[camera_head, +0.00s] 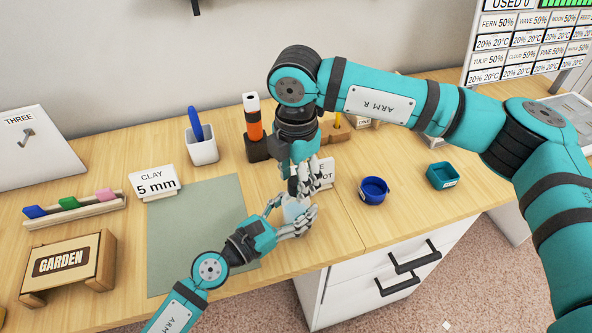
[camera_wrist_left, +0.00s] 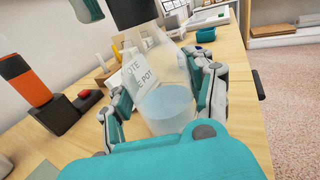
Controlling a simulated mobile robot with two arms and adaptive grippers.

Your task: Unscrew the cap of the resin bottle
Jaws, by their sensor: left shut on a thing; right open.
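The resin bottle (camera_head: 295,209) is clear, with pale blue liquid low inside. It stands upright near the front of the table in the head view. My left gripper (camera_head: 291,219) is shut around its lower body. The left wrist view shows the bottle (camera_wrist_left: 168,108) large between the two fingers. My right gripper (camera_head: 304,186) points down, open, directly over the bottle top in the head view. The cap is hidden behind the right fingers there. A dark shape at the top of the left wrist view may be the cap or my right wrist; I cannot tell.
A white label card (camera_head: 326,171) stands just behind the bottle. A blue round dish (camera_head: 373,190) and a teal square tray (camera_head: 442,176) lie to the right. A grey-green mat (camera_head: 195,215) lies left. The table's front edge and drawers are close in front.

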